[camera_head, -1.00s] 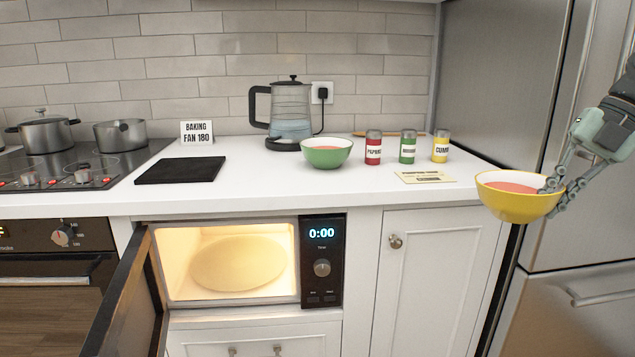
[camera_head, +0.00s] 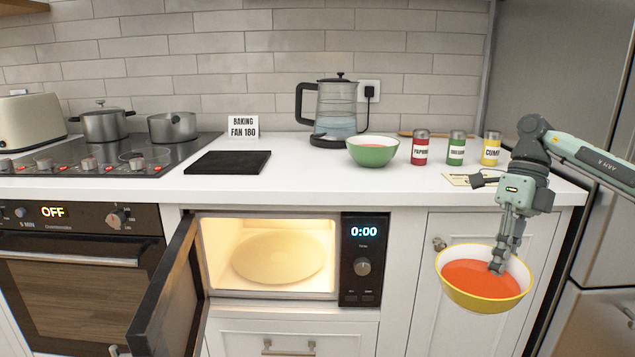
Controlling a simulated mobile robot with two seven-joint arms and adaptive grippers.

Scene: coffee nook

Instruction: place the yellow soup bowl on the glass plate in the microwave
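The yellow soup bowl (camera_head: 484,301), with orange-red soup in it, hangs in front of the white cabinet door, right of the microwave. My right gripper (camera_head: 500,262) points down and is shut on the bowl's rear right rim, with one finger inside over the soup. The bowl looks nearly level. The microwave (camera_head: 361,300) is lit inside, its display reads 0:00, and its dark door (camera_head: 170,290) stands open to the left. The round glass plate (camera_head: 278,258) lies bare on its floor. My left gripper is not in view.
A green bowl (camera_head: 372,152), a kettle (camera_head: 336,108), red, green and yellow spice jars (camera_head: 456,148) and a black board (camera_head: 228,162) stand on the counter above. The open door bounds the microwave's left side; the space before its opening is clear.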

